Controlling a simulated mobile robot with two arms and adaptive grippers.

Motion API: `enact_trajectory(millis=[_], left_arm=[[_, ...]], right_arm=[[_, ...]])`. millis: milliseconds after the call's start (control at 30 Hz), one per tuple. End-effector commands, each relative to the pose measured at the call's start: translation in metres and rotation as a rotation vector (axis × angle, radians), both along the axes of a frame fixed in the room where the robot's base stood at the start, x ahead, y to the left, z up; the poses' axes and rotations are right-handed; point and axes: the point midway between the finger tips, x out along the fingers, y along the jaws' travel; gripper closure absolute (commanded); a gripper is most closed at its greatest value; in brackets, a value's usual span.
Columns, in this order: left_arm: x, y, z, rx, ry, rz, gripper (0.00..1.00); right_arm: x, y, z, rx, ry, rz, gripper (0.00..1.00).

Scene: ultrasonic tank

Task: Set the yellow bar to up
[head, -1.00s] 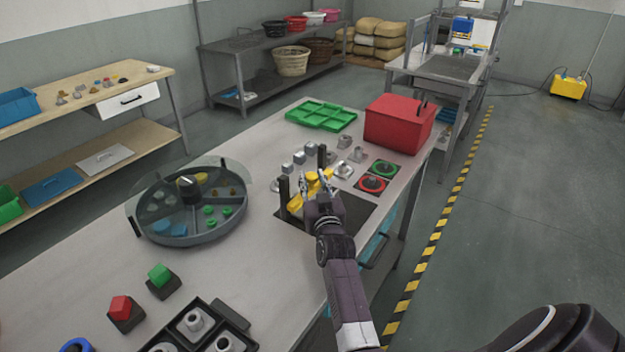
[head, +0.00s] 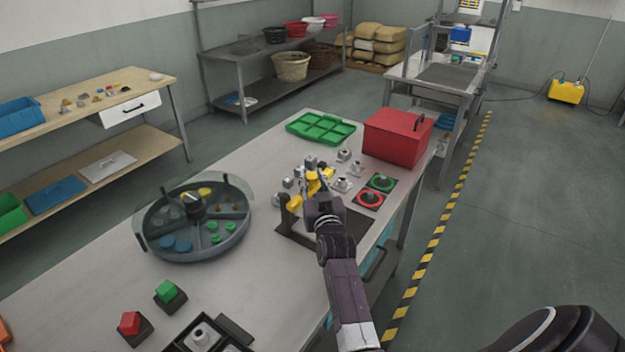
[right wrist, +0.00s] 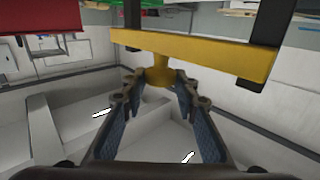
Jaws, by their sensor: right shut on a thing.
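The yellow bar (head: 296,203) lies across two dark posts on a dark-framed station (head: 300,241) at the table's right side. In the right wrist view, which looks upside down, the bar (right wrist: 205,55) spans both posts near their upper ends, with a short post stub past it. A round yellow knob (right wrist: 159,76) sticks out from its middle. My right gripper (head: 319,190) has its fingers around this knob; the fingers (right wrist: 160,88) are closed on it. In the head view, my gripper hides part of the bar and the far post. My left gripper is not in view.
A round divided tray (head: 190,255) with a clear cover stands left of the station. Grey fittings (head: 341,184), red and green round controls (head: 369,200), a red box (head: 395,138) and a green tray (head: 320,130) lie beyond. Red and green buttons (head: 170,295) are nearer.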

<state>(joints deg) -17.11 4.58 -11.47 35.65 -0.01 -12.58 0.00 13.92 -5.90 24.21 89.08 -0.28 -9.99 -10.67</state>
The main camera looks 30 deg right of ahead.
Motion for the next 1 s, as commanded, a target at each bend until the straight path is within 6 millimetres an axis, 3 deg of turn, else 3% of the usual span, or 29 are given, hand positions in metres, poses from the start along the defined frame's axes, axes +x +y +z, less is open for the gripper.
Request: enact_trajectory(millis=[33,133,167,300,667,1000], left_arm=[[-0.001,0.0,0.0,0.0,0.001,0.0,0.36],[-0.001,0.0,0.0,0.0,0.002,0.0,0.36],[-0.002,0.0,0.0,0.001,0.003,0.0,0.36],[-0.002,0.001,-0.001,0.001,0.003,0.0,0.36],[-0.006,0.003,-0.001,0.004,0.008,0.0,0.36],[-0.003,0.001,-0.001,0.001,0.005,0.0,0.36]], right_arm=[[0.001,-0.001,0.01,-0.008,-0.019,-0.002,1.0],[0.001,-0.001,0.01,-0.008,-0.022,-0.002,1.0],[0.001,-0.001,0.011,-0.008,-0.022,-0.002,0.69],[0.001,-0.001,0.008,-0.007,-0.017,-0.002,0.54],[-0.004,0.001,0.003,-0.003,-0.008,-0.001,0.54],[-0.049,0.02,0.004,-0.004,-0.01,-0.002,0.54]])
